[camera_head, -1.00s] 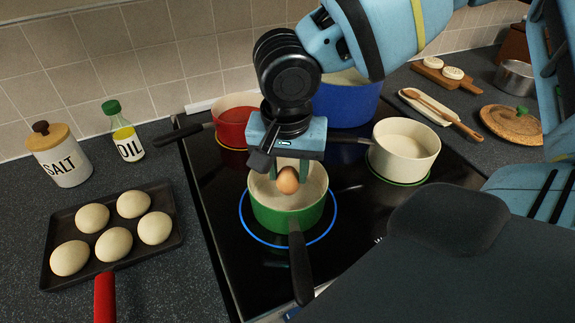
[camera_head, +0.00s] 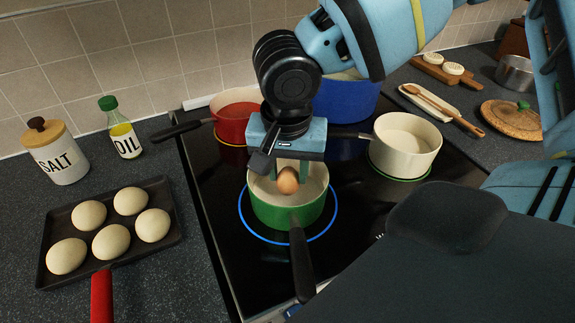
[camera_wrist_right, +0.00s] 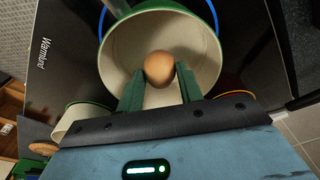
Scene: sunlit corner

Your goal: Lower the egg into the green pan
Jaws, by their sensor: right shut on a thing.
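The brown egg (camera_head: 288,181) is between the fingertips of my right gripper (camera_head: 290,172), which is shut on it. The right wrist view shows the egg (camera_wrist_right: 159,68) between the two green fingers (camera_wrist_right: 160,85), with the cream inside of the pan behind it. The green pan (camera_head: 287,212) stands on the hob inside a lit blue ring, its black handle pointing toward me. The egg is over the pan's opening, around rim height; whether it touches the pan's floor cannot be told. My left gripper is not in view.
A red pan (camera_head: 232,122), a blue pot (camera_head: 347,103) and a cream pan (camera_head: 407,143) stand around the green pan on the hob (camera_head: 350,210). A tray with several pale buns (camera_head: 111,242), a salt jar (camera_head: 57,158) and an oil bottle (camera_head: 122,135) are at left.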

